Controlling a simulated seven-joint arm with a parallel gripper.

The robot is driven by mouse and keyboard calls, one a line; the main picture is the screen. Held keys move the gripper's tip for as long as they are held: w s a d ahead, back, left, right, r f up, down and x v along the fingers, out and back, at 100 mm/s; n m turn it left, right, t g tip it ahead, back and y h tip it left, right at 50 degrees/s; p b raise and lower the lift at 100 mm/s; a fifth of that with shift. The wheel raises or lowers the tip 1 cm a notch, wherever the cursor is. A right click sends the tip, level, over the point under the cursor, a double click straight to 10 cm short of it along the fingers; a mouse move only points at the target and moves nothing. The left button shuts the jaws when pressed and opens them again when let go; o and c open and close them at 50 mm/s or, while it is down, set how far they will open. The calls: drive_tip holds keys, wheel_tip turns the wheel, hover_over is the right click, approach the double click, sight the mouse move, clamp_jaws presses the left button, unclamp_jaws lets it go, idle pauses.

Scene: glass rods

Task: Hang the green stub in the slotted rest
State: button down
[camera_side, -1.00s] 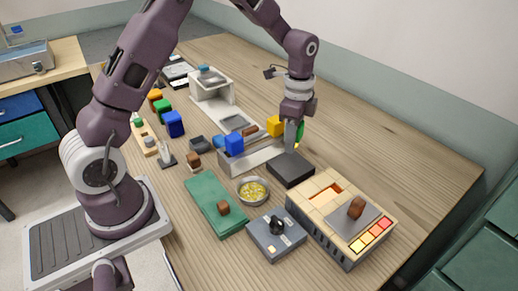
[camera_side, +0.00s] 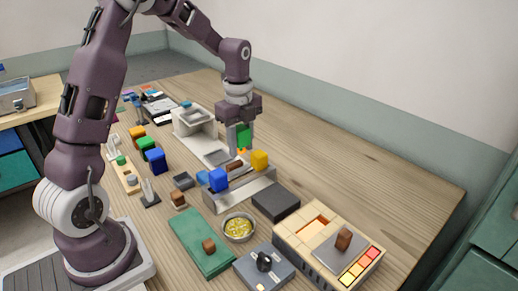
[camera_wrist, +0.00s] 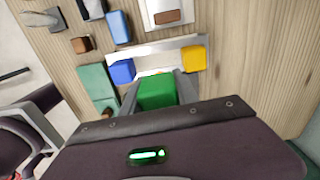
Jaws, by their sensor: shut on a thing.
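The green stub (camera_side: 244,138) is a green block held in my gripper (camera_side: 240,142). In the wrist view the green stub (camera_wrist: 157,92) sits between the two grey fingers of my gripper (camera_wrist: 158,96). A small orange bit shows just below the block in the side view. The slotted rest (camera_side: 242,195) is a long grey holder with a blue stub (camera_side: 218,180) at its left and a yellow stub (camera_side: 260,160) at its right. The green stub appears above the rest, between these two in the wrist view. The slot itself is hidden from me.
A black block (camera_side: 276,202) lies in front of the rest. A bowl of yellow bits (camera_side: 238,228), a green slab (camera_side: 200,243) and a cream tiled box (camera_side: 300,246) stand nearer. A white stand (camera_side: 194,122) is behind. Bare wood lies to the right.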

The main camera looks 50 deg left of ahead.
hover_over(241, 191)
wheel_tip(241, 191, down, 5)
drive_tip(key=shift+f, duration=2.95)
drive_tip(key=c, duration=0.9)
unclamp_jaws()
drive_tip(key=shift+o, duration=0.2)
drive_tip(key=shift+r, duration=0.1)
